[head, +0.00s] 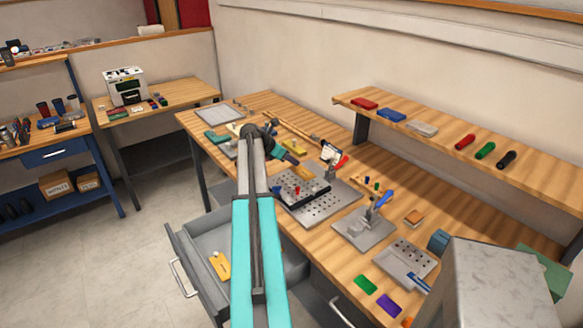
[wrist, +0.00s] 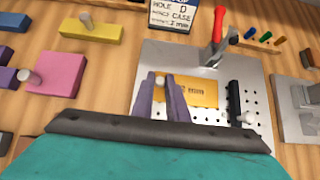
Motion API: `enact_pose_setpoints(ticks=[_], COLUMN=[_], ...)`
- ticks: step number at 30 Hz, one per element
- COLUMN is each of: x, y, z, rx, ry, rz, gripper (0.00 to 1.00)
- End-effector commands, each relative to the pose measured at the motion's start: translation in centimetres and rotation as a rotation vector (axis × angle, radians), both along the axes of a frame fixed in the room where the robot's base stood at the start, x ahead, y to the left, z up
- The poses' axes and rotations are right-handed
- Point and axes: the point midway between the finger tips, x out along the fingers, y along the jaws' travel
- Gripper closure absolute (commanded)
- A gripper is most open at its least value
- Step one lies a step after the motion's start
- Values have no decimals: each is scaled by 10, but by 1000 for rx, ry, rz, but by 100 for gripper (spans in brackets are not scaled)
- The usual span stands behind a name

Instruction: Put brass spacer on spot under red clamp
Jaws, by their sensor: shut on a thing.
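The brass spacer (wrist: 198,92), a flat yellow plate with dark lettering including "mm", is in my gripper (wrist: 160,88); its purple-grey fingers are shut on the pale knob at the spacer's left end. In the head view the spacer (head: 303,172) is at the tip of my gripper (head: 289,160). It is over the grey perforated plate (wrist: 150,60); I cannot tell whether it touches. The red clamp (wrist: 218,28) stands at the plate's far edge, beyond the spacer, and its red handle shows in the head view (head: 342,162). The spot under it is not clearly visible.
A black rail (wrist: 234,101) and a pale knob (wrist: 248,119) stand right of the spacer. A yellow block (wrist: 92,30) and a pink block (wrist: 55,75) with knobs lie left. A blue-handled clamp (head: 383,197) stands right. An open drawer (head: 205,245) juts out below the bench.

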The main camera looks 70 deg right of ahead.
Motion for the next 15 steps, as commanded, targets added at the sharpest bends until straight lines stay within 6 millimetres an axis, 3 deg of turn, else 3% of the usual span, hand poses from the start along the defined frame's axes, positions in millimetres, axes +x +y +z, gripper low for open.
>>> enact_pose_setpoints(ticks=[7, 15], x=[0, 0], y=[0, 0], z=[-6, -31], rx=[0, 1], ry=[0, 0], rz=[0, 1], gripper=[100, 100])
